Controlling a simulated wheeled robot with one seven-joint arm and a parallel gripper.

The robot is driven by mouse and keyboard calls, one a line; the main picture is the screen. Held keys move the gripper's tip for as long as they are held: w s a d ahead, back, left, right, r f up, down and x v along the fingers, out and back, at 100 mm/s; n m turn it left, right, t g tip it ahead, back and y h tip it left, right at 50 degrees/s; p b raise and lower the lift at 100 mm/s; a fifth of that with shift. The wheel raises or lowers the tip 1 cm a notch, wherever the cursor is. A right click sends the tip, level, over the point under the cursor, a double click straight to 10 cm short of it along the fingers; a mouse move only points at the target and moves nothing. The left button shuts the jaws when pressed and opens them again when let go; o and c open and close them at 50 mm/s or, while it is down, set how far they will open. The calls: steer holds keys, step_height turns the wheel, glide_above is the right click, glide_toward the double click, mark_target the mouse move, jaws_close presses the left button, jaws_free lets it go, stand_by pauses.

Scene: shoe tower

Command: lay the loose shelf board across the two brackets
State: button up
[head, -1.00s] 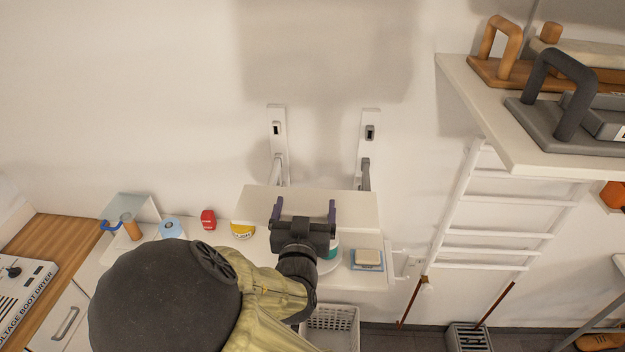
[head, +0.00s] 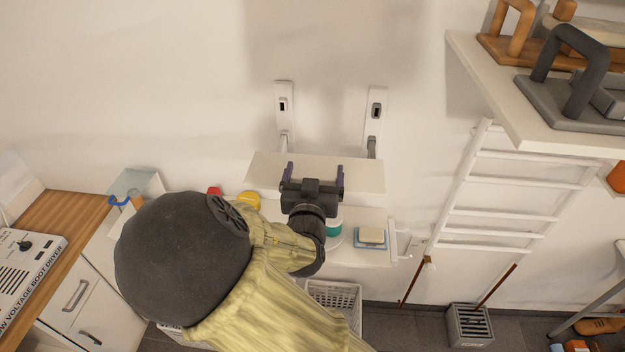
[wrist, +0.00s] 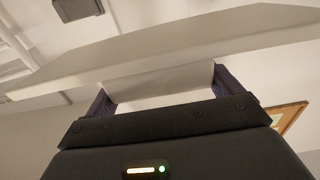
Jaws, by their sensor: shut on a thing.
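The loose shelf board (head: 363,175) is a pale, flat plank held in front of the wall. In the wrist view the board (wrist: 190,45) spans above my gripper (wrist: 160,90). Two white brackets, the left bracket (head: 284,105) and the right bracket (head: 375,112), are fixed upright on the wall behind the board. Their lower arms are partly hidden by the board, so I cannot tell whether it touches them.
A lower white shelf (head: 380,257) holds a soap dish (head: 371,237), a yellow tin (head: 249,200) and other small items. A white ladder rack (head: 510,185) stands on the right. A basket (head: 336,297) sits below.

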mark_target(325, 156)
steer(key=w, duration=0.4)
steer(key=shift+d, duration=0.35)
steer(key=shift+w+a, duration=0.2)
steer(key=shift+w, duration=0.3)
steer(key=shift+w+d+b, duration=0.15)
steer(key=shift+w+d, duration=0.2)
steer(key=shift+w, duration=0.35)
steer(key=shift+w+d+b, duration=0.15)
steer(key=shift+w+d, duration=0.2)
steer(key=shift+w, duration=0.35)
steer(key=w+f+b, duration=0.3)
steer(key=shift+w+f, duration=0.1)
steer(key=shift+w, duration=0.05)
steer(key=shift+a, duration=0.1)
steer(key=shift+s, duration=0.2)
steer(key=shift+w+d, duration=0.1)
steer(key=shift+d, duration=0.15)
steer(key=shift+f, duration=0.1)
steer(key=shift+a+f+b, duration=0.1)
steer(key=shift+f+b, duration=0.1)
steer(key=shift+b, duration=0.25)
